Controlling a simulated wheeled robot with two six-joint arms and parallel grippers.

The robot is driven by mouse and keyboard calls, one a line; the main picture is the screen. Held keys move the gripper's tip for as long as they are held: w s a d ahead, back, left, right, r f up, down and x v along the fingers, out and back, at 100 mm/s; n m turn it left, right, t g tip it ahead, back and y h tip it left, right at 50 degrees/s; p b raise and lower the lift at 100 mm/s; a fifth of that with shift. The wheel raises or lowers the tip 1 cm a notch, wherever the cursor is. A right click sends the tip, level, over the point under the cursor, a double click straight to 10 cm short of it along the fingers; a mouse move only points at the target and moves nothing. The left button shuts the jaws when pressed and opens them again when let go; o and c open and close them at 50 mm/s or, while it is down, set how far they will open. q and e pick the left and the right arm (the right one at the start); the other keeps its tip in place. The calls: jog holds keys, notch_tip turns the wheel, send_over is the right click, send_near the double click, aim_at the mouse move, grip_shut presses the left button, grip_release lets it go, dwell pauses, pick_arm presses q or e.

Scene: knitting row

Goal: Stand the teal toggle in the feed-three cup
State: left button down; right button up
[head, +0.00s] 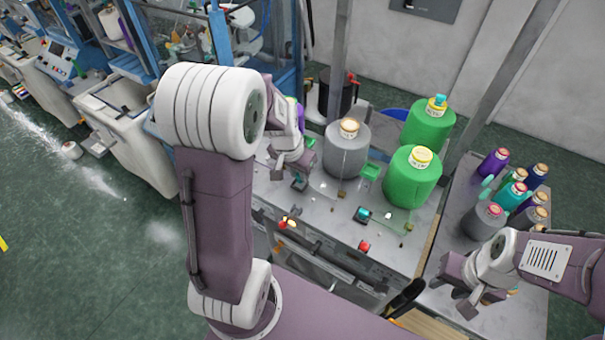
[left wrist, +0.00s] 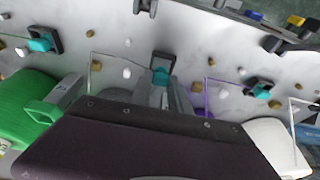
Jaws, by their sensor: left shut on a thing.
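My left gripper (head: 299,177) is low over the bench top. In the left wrist view its fingers (left wrist: 162,92) are shut on a teal toggle (left wrist: 160,75). A black cup (left wrist: 163,58) is right at this toggle; I cannot tell whether the toggle is inside it or just above it. Two other black cups, one at the left (left wrist: 55,36) and one at the right (left wrist: 250,82), each have a teal piece at them. No feed number is readable. My right gripper (head: 454,296) is open and empty over the right-hand table.
A grey cone (head: 346,153) and green cones (head: 412,180) stand on the bench (head: 322,215). Clear upright panes (left wrist: 93,75) and small brown and white pegs stand near the cups. Several smaller cones (head: 483,220) crowd the right-hand table.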

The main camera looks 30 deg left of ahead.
pick_arm(q)
jog(key=shift+s, duration=0.1)
dwell(0.4)
jog(key=shift+f, duration=0.2)
jog(key=shift+f+b, duration=0.25)
jog(key=shift+b, duration=0.25)
jog(key=shift+f+b, duration=0.5)
jog(key=shift+f, duration=0.1)
jog(key=c, duration=1.1)
grip_release()
jog(key=shift+c, duration=0.2)
